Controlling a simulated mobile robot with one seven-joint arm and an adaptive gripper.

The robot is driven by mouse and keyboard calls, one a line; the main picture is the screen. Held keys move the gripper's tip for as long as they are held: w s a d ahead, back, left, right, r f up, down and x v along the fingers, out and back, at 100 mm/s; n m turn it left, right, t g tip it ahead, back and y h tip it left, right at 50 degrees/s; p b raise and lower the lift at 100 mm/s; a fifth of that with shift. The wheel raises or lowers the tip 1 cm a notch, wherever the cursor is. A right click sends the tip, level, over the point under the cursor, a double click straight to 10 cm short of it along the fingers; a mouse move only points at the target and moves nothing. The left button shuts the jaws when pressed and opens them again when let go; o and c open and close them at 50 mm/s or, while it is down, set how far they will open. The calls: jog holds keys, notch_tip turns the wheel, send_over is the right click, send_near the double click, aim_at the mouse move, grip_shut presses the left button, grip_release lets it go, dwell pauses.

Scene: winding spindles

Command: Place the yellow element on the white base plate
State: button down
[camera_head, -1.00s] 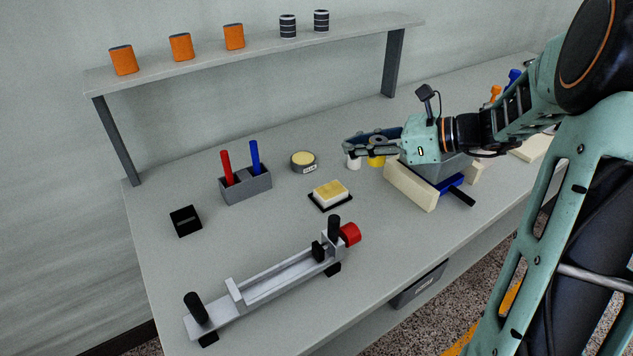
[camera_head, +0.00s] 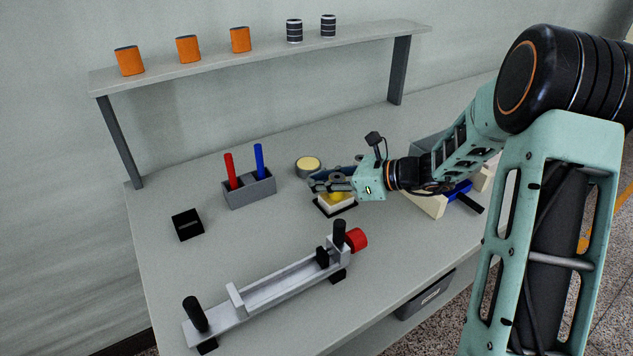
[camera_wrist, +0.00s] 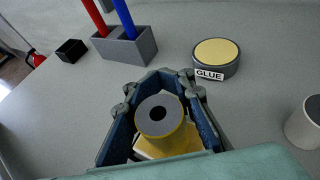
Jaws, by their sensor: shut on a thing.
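The yellow element is a short cylinder with a grey ring-shaped top and a dark centre hole; it shows in the wrist view (camera_wrist: 170,130). My gripper (camera_wrist: 158,112) is shut on it, with a finger on each side, and holds it upright. Part of this block (camera_wrist: 142,150) shows below the element in the wrist view. The gap between them is hard to judge. I cannot tell whether this block is the white base plate.
A round glue pad (camera_wrist: 217,55) lies just beyond my gripper, with a white cylinder (camera_wrist: 306,122) to the right. A grey holder (camera_head: 249,190) with red and blue sticks stands left. A long grey fixture (camera_head: 275,280) is in front. The left tabletop is mostly clear.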

aim_at(344, 179)
jog(key=shift+r, duration=0.1)
jog(key=c, duration=1.6)
grip_release()
jog(key=shift+s+d+r, duration=0.1)
jog(key=shift+d+r, duration=0.05)
jog(key=shift+d, duration=0.1)
jog(key=p+v, duration=0.1)
jog(key=v, duration=1)
jog(key=shift+s+d, duration=0.1)
jog(key=shift+d, duration=0.05)
